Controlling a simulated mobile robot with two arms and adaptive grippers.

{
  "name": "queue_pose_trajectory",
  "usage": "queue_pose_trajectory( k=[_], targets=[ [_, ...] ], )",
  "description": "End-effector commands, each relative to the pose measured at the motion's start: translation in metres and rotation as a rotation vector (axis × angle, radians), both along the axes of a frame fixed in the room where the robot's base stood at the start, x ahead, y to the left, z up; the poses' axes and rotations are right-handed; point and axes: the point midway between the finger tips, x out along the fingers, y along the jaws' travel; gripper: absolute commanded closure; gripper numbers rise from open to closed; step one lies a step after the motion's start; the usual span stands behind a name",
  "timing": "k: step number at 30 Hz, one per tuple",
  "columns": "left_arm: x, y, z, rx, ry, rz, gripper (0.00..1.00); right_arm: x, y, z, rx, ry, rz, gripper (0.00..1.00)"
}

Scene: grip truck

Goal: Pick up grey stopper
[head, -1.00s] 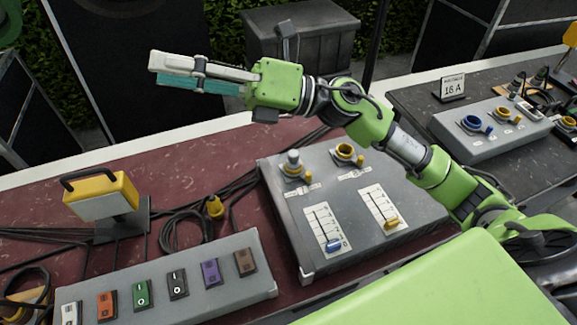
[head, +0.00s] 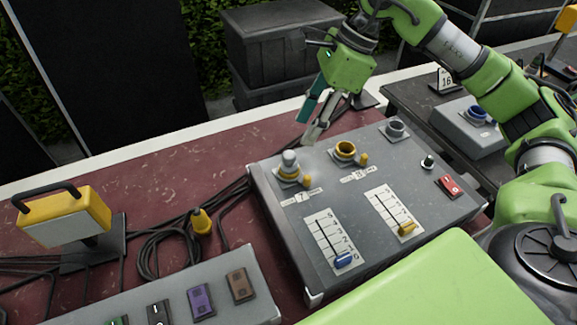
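The grey stopper (head: 289,160) stands upright in a yellow-ringed socket at the back left of the grey control box (head: 283,229). My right gripper (head: 312,122) hangs above and slightly right of the stopper, fingers pointing down. Its two fingers, one teal and one light grey, are apart with nothing between them. The gripper appears clear of the stopper. My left gripper is not in view.
Sliders, a red switch (head: 448,187) and a small knob are on the box. A yellow lamp (head: 66,217), cables and a switch panel (head: 240,287) lie left.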

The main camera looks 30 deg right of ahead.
Motion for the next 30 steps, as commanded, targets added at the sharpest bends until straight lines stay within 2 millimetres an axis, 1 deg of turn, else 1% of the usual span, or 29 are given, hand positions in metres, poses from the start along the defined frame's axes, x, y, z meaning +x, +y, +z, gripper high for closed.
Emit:
queue_pose_trajectory(
  k=[1, 3, 6, 10, 13, 17, 18, 21, 24, 30],
  targets=[
    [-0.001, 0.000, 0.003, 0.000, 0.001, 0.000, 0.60, 0.000, 0.005, -0.010, 0.000, 0.005, 0.003, 0.61],
    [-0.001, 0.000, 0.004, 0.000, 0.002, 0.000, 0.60, 0.002, 0.009, -0.020, 0.001, 0.003, 0.002, 0.61],
    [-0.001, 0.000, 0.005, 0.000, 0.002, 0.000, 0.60, 0.004, 0.014, -0.032, 0.002, 0.003, 0.002, 0.61],
    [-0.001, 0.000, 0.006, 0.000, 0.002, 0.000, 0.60, 0.005, 0.017, -0.039, 0.003, -0.001, 0.002, 0.61],
    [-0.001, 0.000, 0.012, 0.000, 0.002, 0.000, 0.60, 0.005, 0.022, -0.046, 0.003, 0.003, 0.003, 0.61],
    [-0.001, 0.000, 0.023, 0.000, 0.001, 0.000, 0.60, 0.007, 0.032, -0.062, 0.004, 0.004, 0.003, 0.61],
    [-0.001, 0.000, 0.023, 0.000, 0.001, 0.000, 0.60, 0.008, 0.035, -0.069, 0.004, 0.004, 0.003, 0.61],
    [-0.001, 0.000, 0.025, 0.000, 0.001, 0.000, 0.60, 0.010, 0.038, -0.080, 0.004, 0.002, 0.002, 0.61],
    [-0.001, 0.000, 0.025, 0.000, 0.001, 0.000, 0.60, 0.011, 0.040, -0.085, 0.004, 0.000, 0.002, 0.61],
    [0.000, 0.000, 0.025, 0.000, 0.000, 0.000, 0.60, 0.011, 0.040, -0.086, 0.004, -0.001, 0.001, 0.61]
  ],
)
